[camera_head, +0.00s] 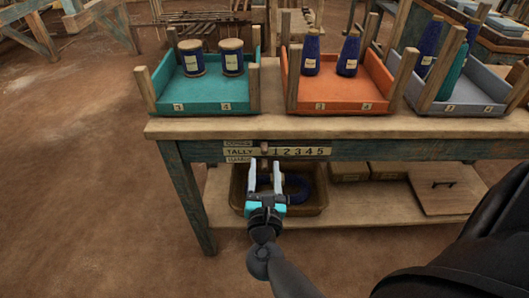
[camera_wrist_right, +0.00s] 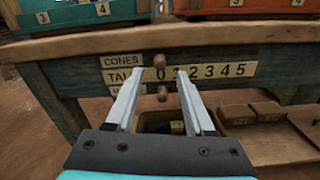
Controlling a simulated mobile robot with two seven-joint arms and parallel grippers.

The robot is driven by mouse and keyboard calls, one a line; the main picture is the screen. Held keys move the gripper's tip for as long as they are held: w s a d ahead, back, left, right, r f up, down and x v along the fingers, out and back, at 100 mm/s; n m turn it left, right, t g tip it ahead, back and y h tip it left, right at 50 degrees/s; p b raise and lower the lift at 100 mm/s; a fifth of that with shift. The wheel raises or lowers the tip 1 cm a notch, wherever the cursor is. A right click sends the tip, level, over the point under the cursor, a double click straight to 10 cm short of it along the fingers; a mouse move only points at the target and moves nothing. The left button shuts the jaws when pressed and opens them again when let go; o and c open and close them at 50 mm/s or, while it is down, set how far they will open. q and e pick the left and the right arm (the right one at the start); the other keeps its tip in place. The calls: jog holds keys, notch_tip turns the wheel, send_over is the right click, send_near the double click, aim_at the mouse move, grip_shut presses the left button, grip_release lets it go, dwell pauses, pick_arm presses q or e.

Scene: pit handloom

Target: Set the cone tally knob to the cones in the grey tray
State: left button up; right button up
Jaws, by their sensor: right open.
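The grey tray (camera_head: 478,113) stands at the right of the bench top. It holds a dark blue cone (camera_head: 430,42) and a teal cone (camera_head: 455,75); wooden posts partly hide its contents, so the full count is unclear. On the bench front is the tally strip (camera_wrist_right: 215,71), numbered 0 to 5. The cone tally knob (camera_wrist_right: 159,60), beside the CONES label (camera_wrist_right: 121,61), sits above the 0. A second wooden knob (camera_wrist_right: 162,93) is below the strip. My right gripper (camera_wrist_right: 159,74) is open and empty, its fingertips either side of the knobs' column; their depth is unclear. My left gripper is out of view.
A teal tray (camera_head: 205,108) with two spools and an orange tray (camera_head: 335,106) with two blue cones stand on the bench. Below, a brown bin (camera_head: 313,211) and boxes (camera_head: 388,172) sit on the lower shelf. The floor at left is clear.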

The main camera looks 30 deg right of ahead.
aim_at(265, 153)
jog(key=x, duration=0.6)
grip_shut()
dwell(0.4)
dwell(1.0)
